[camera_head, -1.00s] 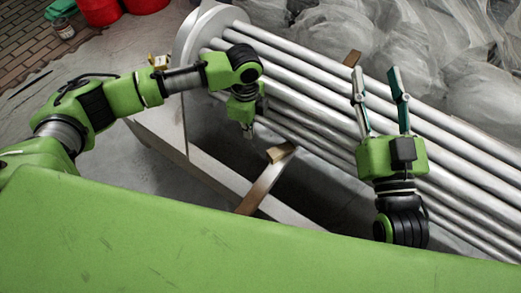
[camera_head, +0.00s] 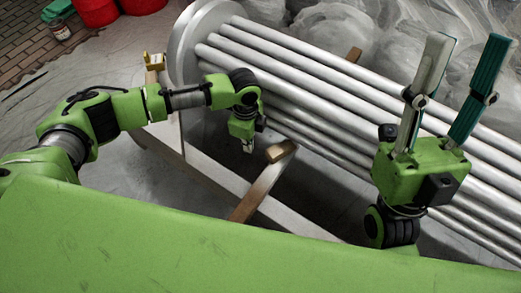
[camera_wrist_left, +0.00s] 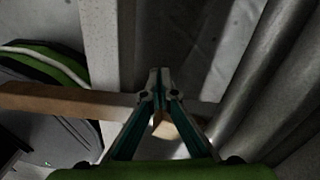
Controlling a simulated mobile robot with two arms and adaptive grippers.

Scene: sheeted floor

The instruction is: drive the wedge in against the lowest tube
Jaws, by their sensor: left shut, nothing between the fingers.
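The wedge (camera_head: 281,151) is a small light-brown wooden block on the upper end of a wooden bearer (camera_head: 258,192), close beside the lowest tube (camera_head: 318,157). I cannot tell whether wedge and tube touch. My left gripper (camera_head: 248,147) is shut and empty, pointing down just left of the wedge. In the left wrist view the shut fingertips (camera_wrist_left: 158,72) lie in front of the bearer (camera_wrist_left: 60,99), and part of the wedge (camera_wrist_left: 165,126) shows behind the fingers. A grey tube (camera_wrist_left: 250,85) runs at the right. My right gripper (camera_head: 468,42) is open and empty, raised over the tubes.
A bundle of several silver tubes (camera_head: 310,85) runs from a round end plate (camera_head: 182,45) down to the right. Another wooden piece (camera_head: 354,54) sticks up behind them. A pale beam (camera_head: 205,180) crosses in front. Plastic sheeting and red containers (camera_head: 97,10) lie behind.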

